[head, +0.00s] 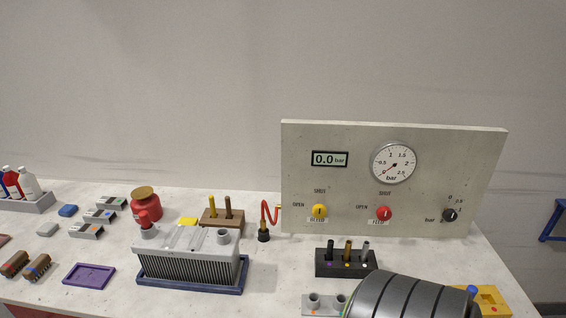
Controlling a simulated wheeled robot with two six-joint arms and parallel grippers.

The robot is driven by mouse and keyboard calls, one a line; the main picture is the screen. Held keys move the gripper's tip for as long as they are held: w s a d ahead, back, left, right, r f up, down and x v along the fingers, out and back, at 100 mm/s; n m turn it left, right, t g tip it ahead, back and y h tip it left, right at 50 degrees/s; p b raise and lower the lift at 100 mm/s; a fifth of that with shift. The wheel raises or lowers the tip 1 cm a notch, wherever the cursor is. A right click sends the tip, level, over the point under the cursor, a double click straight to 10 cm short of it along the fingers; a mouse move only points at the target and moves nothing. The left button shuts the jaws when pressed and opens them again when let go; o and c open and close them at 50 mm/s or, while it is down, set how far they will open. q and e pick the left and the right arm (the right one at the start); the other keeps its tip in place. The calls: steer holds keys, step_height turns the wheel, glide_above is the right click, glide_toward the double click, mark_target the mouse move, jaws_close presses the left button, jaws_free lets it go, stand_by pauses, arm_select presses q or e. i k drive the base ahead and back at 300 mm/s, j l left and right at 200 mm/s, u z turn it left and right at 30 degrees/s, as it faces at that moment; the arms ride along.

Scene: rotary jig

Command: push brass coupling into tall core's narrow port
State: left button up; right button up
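A grey finned core (190,266) stands in a dark blue tray (190,287) at the front centre-left. It has an upright port (222,236) at its top right, with an open-looking mouth. A red fitting (142,217) sits at or just behind its top left. A brass-coloured upright piece (347,250) stands in a black block (326,267) between a dark one and a silver one. Another brass-coloured piece (212,206) stands in a wooden block (222,220) behind the core. I cannot tell which is the coupling. Neither gripper is in view.
A panel (300,145) with gauge and knobs stands at the back right. A red jar (145,207), purple tray (89,275) and small blocks lie left. A dark banded form, perhaps my arm, covers the lower right.

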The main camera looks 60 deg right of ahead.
mark_target(215, 260)
steer(key=z, duration=0.5)
steer(key=l+z, duration=0.15)
steer(key=z, duration=0.35)
steer(key=l+z, duration=0.1)
steer(key=z, duration=0.35)
